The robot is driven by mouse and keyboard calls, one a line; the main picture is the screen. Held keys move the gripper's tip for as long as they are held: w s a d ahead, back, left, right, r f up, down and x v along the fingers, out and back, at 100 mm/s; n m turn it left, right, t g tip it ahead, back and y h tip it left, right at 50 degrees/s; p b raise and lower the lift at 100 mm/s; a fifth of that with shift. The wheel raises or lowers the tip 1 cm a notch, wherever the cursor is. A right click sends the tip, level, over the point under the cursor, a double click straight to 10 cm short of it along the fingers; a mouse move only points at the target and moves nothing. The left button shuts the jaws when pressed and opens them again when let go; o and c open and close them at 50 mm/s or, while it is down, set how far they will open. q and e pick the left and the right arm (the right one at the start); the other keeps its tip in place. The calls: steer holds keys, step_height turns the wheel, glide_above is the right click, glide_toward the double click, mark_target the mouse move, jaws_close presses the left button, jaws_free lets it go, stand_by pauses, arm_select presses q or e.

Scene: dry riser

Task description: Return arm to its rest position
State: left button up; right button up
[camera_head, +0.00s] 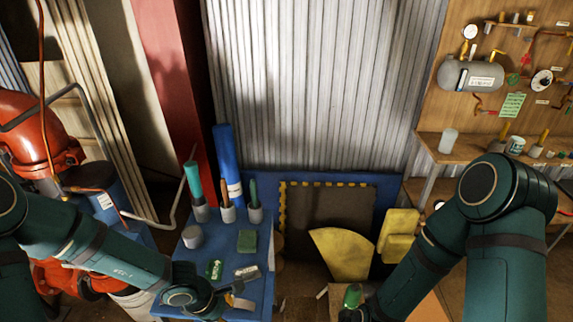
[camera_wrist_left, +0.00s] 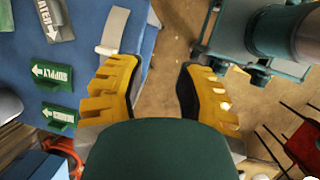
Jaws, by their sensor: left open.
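My left arm comes in from the left over the blue table (camera_head: 215,268). My left gripper (camera_head: 236,300) is low in the head view, over the table's front right part, partly hidden by the wrist. In the left wrist view its two yellow fingers (camera_wrist_left: 156,75) are spread wide with nothing between them, only brown floor beyond. The left finger overlaps the table edge in the picture. My right arm (camera_head: 425,255) reaches down from the right to the bottom edge. Its end is cut off, so its jaws cannot be made out.
On the table are a SUPPLY sign (camera_wrist_left: 52,76), another green sign (camera_wrist_left: 59,117), a grey sign (camera_wrist_left: 55,20), and a pale piece (camera_wrist_left: 113,30). Upright holders and a tall blue tube (camera_head: 228,165) stand behind. Red machinery (camera_head: 35,135) is at left; a wooden workbench (camera_head: 470,148) is at right.

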arm_select(q)
steer(key=s+d+f+m+b, duration=0.2)
steer(key=f+m, duration=0.3)
steer(key=m, duration=0.3)
steer(key=s+d+f+m+b, duration=0.2)
steer(key=f+m, duration=0.3)
steer(key=m, duration=0.4)
steer(key=shift+s+d+f+t, duration=0.2)
steer(key=shift+d+f+t, duration=0.1)
steer(key=shift+d+f, duration=0.1)
arm_select(e)
step_height(320, 180, down, 5)
steer(key=shift+s+a, duration=0.1)
steer(key=shift+a, duration=0.05)
